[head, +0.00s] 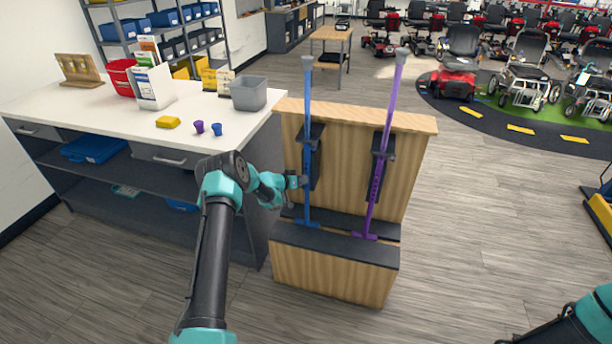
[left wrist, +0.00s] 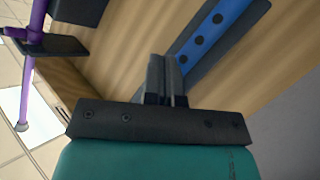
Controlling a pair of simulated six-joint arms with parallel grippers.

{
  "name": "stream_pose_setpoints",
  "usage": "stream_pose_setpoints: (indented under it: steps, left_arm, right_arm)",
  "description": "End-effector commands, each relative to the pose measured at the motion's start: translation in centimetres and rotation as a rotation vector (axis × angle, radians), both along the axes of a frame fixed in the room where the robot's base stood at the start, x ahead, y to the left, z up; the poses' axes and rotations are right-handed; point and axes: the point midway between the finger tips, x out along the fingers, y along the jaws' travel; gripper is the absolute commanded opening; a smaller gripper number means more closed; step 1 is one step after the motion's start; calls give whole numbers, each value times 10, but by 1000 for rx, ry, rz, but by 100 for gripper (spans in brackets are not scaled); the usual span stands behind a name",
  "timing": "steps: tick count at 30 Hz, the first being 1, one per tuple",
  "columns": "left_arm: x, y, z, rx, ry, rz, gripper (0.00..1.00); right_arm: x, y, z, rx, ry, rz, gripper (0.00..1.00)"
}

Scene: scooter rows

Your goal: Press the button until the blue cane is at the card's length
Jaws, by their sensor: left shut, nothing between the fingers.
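The blue cane (head: 307,110) stands upright in the left bay of a wooden stand (head: 340,280), with its grey end on top. In the left wrist view its blue shaft (left wrist: 208,38) shows a line of dark round holes. My left gripper (head: 303,181) is shut and empty at the lower shaft of the blue cane; the wrist view shows its closed fingers (left wrist: 166,78) just beside the shaft, and I cannot tell whether they touch. I cannot make out a button or tell which item is the card.
A purple cane (head: 378,170) leans in the stand's right bay; it also shows in the wrist view (left wrist: 30,60). A white counter (head: 60,120) at left holds a grey bin (head: 249,93), a red bin (head: 122,77) and small parts. Open floor lies right of the stand.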

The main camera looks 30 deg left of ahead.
Motion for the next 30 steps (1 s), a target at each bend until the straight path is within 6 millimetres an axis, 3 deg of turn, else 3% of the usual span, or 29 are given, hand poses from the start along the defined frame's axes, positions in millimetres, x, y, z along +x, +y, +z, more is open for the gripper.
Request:
stream_pose_setpoints:
  steps: [30]
  left_arm:
    - [8, 2, 0, 0, 0, 0, 0]
  right_arm:
    - [0, 0, 0, 0, 0, 0, 43]
